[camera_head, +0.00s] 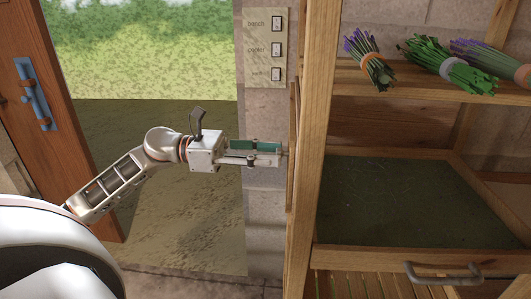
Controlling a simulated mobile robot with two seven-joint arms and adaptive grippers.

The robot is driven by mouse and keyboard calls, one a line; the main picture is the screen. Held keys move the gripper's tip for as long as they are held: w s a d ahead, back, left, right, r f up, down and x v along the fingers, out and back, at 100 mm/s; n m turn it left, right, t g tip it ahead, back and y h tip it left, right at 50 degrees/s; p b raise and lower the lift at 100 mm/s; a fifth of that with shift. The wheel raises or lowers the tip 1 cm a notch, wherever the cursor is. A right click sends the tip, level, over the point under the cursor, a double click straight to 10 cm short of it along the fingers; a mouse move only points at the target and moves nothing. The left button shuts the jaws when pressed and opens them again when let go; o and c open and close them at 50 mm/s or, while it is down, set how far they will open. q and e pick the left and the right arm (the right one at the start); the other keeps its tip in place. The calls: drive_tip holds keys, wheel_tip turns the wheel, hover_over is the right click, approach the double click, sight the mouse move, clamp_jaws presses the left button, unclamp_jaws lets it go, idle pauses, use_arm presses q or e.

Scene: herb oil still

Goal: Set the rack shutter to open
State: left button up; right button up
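The wooden rack (311,130) stands at the right, seen at an angle. A thin wooden strip (293,110) runs upright along its left side; I cannot tell whether it is the shutter or how far it is open. My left gripper (277,153) reaches in from the left at mid-height, its fingers pointing right with the tips close to this strip. A dark green piece shows along the upper finger; I cannot tell whether it is part of the gripper. Contact with the strip and the gap between the fingers are unclear. My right gripper is out of view.
Herb bundles (369,62) lie on the upper shelf (410,88). A dark tray surface (410,205) fills the level below, with a grey handle (443,274) under it. A switch plate (265,48) is on the stone wall. A wooden door (50,120) stands open at the left.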

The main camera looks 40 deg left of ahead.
use_arm(q)
drive_tip(key=v, duration=1.2)
idle(0.3)
